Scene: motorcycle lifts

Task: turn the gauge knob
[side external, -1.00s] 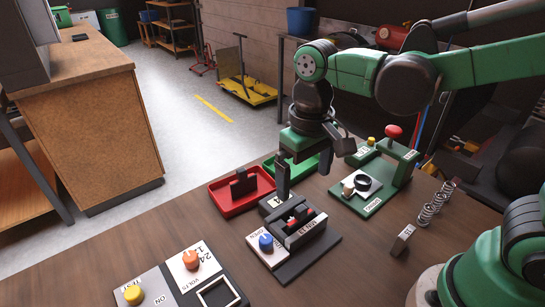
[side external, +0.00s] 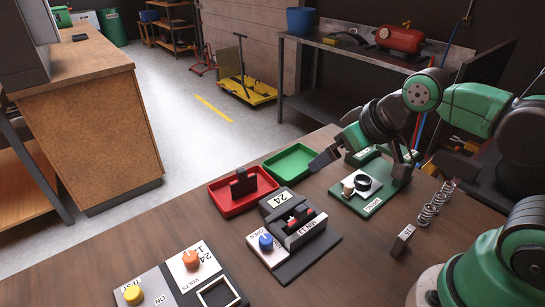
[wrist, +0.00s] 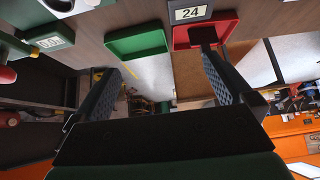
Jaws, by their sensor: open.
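No knob in view carries a readable gauge label, so I cannot tell which is the gauge knob. An orange knob (side external: 191,259) sits on a white plate marked 24, 12 and VOLTS at the lower left. A yellow knob (side external: 133,294) is beside it on a panel marked TEST and ON. A blue knob (side external: 266,242) is on the dark clamp fixture (side external: 300,233). My gripper (side external: 360,172) is open and empty, beyond and right of the fixture, tilted with its fingers spread. In the wrist view its fingers (wrist: 165,70) are apart with nothing between them.
A red tray (side external: 222,206) holding a dark block and an empty green tray (side external: 290,160) lie behind the fixture. A green fixture (side external: 372,208) with a black ring is under my gripper.

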